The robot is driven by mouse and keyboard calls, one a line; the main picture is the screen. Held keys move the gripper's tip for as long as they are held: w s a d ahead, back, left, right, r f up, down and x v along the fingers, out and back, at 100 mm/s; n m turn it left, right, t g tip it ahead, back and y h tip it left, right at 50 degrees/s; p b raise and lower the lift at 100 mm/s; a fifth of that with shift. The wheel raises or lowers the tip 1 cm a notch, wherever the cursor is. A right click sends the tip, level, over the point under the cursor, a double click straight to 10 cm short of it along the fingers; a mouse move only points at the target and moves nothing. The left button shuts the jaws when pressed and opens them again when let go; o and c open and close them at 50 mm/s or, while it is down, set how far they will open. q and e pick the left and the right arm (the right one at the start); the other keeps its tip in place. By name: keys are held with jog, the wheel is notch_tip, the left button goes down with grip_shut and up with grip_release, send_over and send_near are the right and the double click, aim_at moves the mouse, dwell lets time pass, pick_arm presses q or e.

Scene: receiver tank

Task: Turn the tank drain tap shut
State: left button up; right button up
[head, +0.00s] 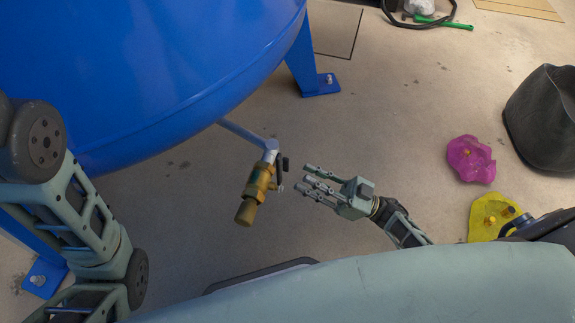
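The blue tank (160,70) fills the upper left of the head view. A thin grey pipe (241,132) runs out from under it to the brass drain tap (256,188). The tap's small dark handle (281,168) is on its right side, partly hard to make out. My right gripper (304,178) is just right of the tap, with its fingers pointing at the handle. Its fingers are apart and nothing shows between them. A small gap shows between fingertips and handle. My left arm comes in at the left edge; its gripper is not in view.
Blue tank legs stand on the floor at the back (316,82) and lower left (40,275). A magenta piece (471,158), a yellow piece (490,215) and a dark bucket-like container (545,115) are at the right. The floor around the tap is clear.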

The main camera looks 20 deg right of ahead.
aim_at(286, 165)
jog(key=shift+b+x, duration=0.5)
jog(key=shift+x, duration=2.4)
jog(key=shift+c, duration=0.7)
grip_shut()
